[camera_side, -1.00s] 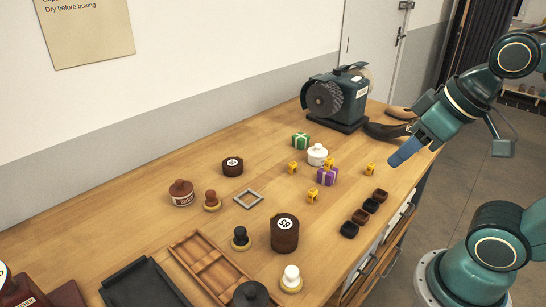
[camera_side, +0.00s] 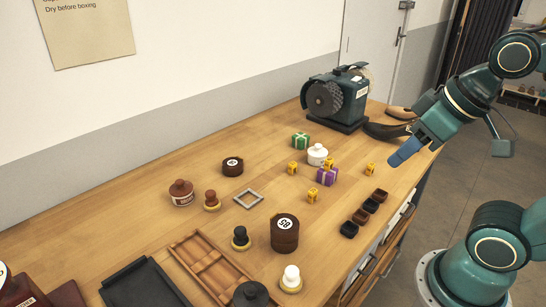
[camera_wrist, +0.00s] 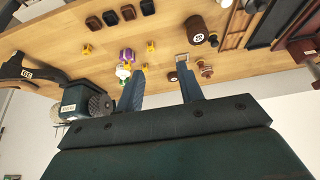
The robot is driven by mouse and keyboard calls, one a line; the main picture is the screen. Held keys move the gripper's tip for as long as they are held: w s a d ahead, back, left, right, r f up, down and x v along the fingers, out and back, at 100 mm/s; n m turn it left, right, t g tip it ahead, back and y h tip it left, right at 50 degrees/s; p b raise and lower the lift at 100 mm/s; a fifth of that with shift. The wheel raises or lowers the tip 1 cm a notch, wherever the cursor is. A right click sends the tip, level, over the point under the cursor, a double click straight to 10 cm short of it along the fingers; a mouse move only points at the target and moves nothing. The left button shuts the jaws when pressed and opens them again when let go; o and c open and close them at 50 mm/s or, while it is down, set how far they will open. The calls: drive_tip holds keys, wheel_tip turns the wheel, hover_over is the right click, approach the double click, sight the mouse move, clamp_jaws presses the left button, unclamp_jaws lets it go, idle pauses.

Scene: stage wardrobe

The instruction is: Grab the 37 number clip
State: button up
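Several small yellow clips lie spread on the wooden table: one on the left (camera_side: 292,168), one by the white pot (camera_side: 328,163), one in front (camera_side: 312,195) and one on the right (camera_side: 370,169). Their numbers are too small to read, so I cannot tell which is 37. Yellow clips also show in the wrist view, one at the left (camera_wrist: 87,49) and one near the middle (camera_wrist: 151,46). My gripper (camera_side: 404,152) hangs above the table's right part, to the right of the clips. In the wrist view its two blue fingers (camera_wrist: 160,68) are apart with nothing between them.
Small dark cups (camera_side: 360,216) line the front edge. A dark machine (camera_side: 338,98) stands at the back. Bare table (camera_side: 255,160) lies left of the clips.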

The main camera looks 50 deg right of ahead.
drive_tip(key=shift+o, duration=0.5)
drive_tip(key=w+d+r+n+g+y, duration=0.1)
drive_tip(key=w+n, duration=0.3)
drive_tip(key=w, duration=0.6)
drive_tip(key=w+d+r+n+g+y, duration=0.15)
drive_tip(key=w+n, duration=0.35)
drive_tip(key=w, duration=0.6)
drive_tip(key=w+d+f+n+g+y, duration=0.2)
drive_tip(key=w+d+f+n+g, duration=0.1)
drive_tip(key=w+d+f+n, duration=0.5)
drive_tip(key=w+d+f, duration=0.3)
drive_tip(key=d+f, duration=0.3)
drive_tip(key=f, duration=0.1)
drive_tip(key=shift+w+d+n, duration=0.15)
drive_tip(key=shift+w+n, duration=0.15)
